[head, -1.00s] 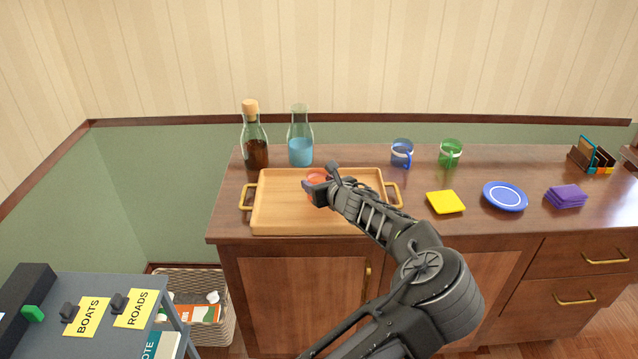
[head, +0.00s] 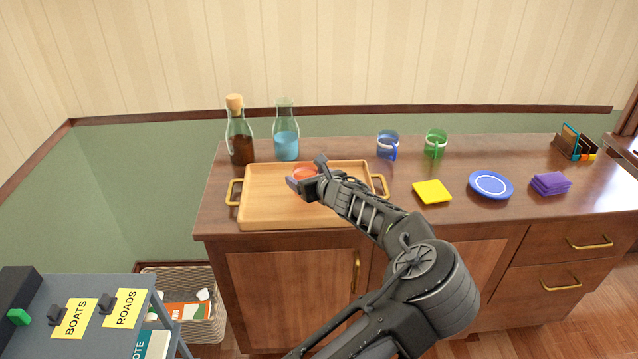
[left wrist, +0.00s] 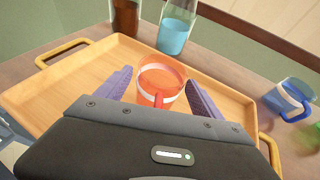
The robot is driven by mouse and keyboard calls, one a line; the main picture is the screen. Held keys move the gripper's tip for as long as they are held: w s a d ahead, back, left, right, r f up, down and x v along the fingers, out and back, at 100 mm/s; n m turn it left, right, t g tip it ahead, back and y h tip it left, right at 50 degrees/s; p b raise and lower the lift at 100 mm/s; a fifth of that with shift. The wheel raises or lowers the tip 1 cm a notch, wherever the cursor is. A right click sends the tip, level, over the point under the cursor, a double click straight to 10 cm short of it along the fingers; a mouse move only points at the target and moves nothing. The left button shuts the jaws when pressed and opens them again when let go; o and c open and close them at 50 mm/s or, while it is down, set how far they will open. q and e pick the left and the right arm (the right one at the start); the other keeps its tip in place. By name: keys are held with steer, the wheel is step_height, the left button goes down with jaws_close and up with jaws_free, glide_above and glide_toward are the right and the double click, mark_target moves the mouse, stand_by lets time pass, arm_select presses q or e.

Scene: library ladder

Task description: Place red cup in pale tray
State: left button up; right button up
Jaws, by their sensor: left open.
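The red cup (head: 303,173) is see-through with a pale band. It stands upright in the pale wooden tray (head: 270,208), toward the tray's back middle. My left gripper (head: 306,176) reaches over the tray at the cup, with its jaws open. In the left wrist view the cup (left wrist: 161,78) sits between the two purple fingers (left wrist: 160,85), with its handle toward the palm. A gap shows on the cup's left; I cannot tell whether the right finger touches it. The gripper hides part of the cup in the head view. My right gripper is not in view.
A corked brown bottle (head: 240,140) and a blue-filled carafe (head: 286,140) stand behind the tray. A blue mug (head: 387,145), green mug (head: 435,144), yellow napkin (head: 432,191), blue plate (head: 490,185) and purple cloths (head: 550,183) lie to the right.

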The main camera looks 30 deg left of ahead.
arm_select(q)
steer(key=v, duration=1)
steer(key=shift+d, duration=0.2)
steer(key=shift+s+r, duration=0.1)
steer(key=shift+s, duration=0.05)
